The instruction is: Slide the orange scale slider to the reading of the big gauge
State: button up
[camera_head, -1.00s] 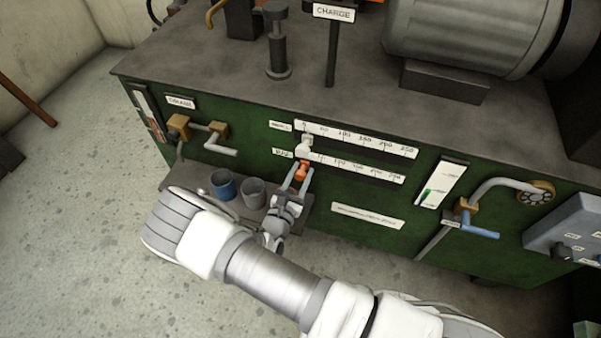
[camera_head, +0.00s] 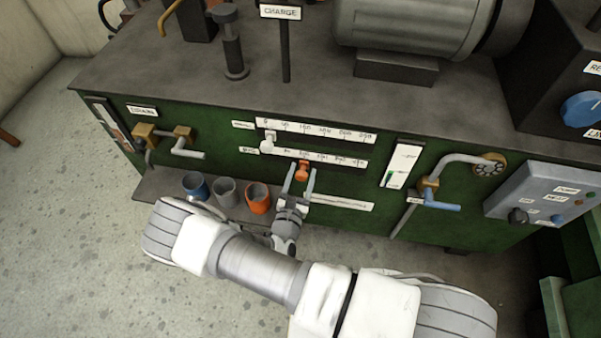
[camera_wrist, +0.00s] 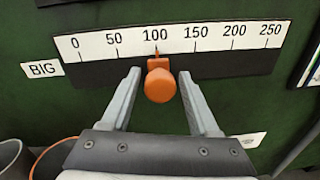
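The orange slider (camera_head: 303,170) sits on the lower scale (camera_head: 340,160), labelled BIG. In the wrist view the orange slider (camera_wrist: 160,85) has its pointer at about 100 on the scale (camera_wrist: 215,38), which runs from 0 to 250. My gripper (camera_head: 301,178) has one finger on each side of the orange knob. In the wrist view my gripper (camera_wrist: 158,80) is open, with a gap showing between the knob and each finger. No big gauge dial can be made out in these views.
A white slider (camera_head: 268,140) sits near the left end of the upper scale (camera_head: 320,130). Blue (camera_head: 196,186), grey (camera_head: 227,192) and orange (camera_head: 258,198) cups stand on a low ledge at left. A blue-handled pipe valve (camera_head: 440,206) and grey control box (camera_head: 545,195) are to the right.

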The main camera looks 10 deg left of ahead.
jog(key=shift+o, duration=0.4)
jog(key=shift+s, duration=0.2)
jog(key=s+a+p, duration=0.2)
jog(key=s, duration=1.5)
jog(key=shift+p, duration=0.3)
jog(key=shift+w+a+r, duration=0.1)
